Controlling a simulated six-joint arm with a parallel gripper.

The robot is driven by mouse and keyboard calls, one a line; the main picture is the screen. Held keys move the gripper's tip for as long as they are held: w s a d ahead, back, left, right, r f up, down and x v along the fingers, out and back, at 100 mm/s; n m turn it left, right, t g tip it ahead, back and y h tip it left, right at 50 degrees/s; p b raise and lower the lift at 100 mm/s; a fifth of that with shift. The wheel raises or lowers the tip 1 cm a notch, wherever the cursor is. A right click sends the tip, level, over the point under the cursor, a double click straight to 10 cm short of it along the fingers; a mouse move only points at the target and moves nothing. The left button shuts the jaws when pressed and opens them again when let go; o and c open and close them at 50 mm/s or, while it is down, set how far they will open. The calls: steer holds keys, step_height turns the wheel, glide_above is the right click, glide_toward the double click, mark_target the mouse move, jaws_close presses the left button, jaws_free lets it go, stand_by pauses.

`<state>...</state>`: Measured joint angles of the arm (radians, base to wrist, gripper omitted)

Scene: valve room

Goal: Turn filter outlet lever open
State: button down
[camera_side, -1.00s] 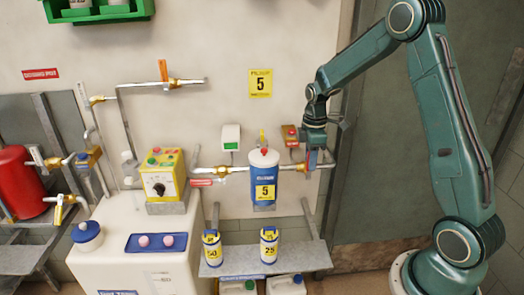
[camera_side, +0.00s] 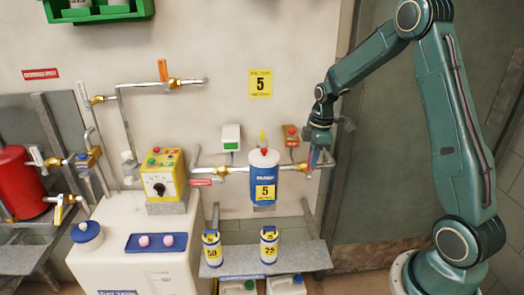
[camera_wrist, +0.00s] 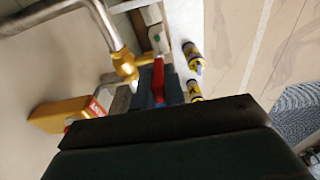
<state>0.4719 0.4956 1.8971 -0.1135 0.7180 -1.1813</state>
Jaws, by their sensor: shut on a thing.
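The blue and white filter housing (camera_side: 263,182) with a yellow 5 label stands on the wall pipe. My gripper (camera_side: 316,160) is at the pipe just right of it and is shut on the filter outlet lever (camera_side: 311,157), which is mostly hidden; a thin strip of red and blue shows there. In the wrist view, a brass valve fitting (camera_wrist: 123,66) sits on the bent pipe, just past my gripper's dark body.
Two labelled canisters (camera_side: 269,245) stand on the shelf (camera_side: 312,256) below.

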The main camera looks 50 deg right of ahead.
steer(key=shift+s+d+f+t+y, duration=0.65)
steer(key=shift+s+d+t+y, duration=0.05)
steer(key=shift+t+y, duration=0.55)
steer(key=shift+s+d+f+t+y, duration=0.6)
steer(key=shift+s+d+t+y, duration=0.1)
steer(key=shift+t+y, duration=0.6)
steer(key=shift+s+d+f+t+y, duration=0.65)
steer(key=shift+s+d+t+y, duration=0.05)
steer(key=shift+t+y, duration=0.55)
steer(key=c, duration=1.5)
jaws_free()
steer(key=shift+o, duration=0.2)
steer(key=shift+r, duration=0.15)
step_height(320, 180, up, 20)
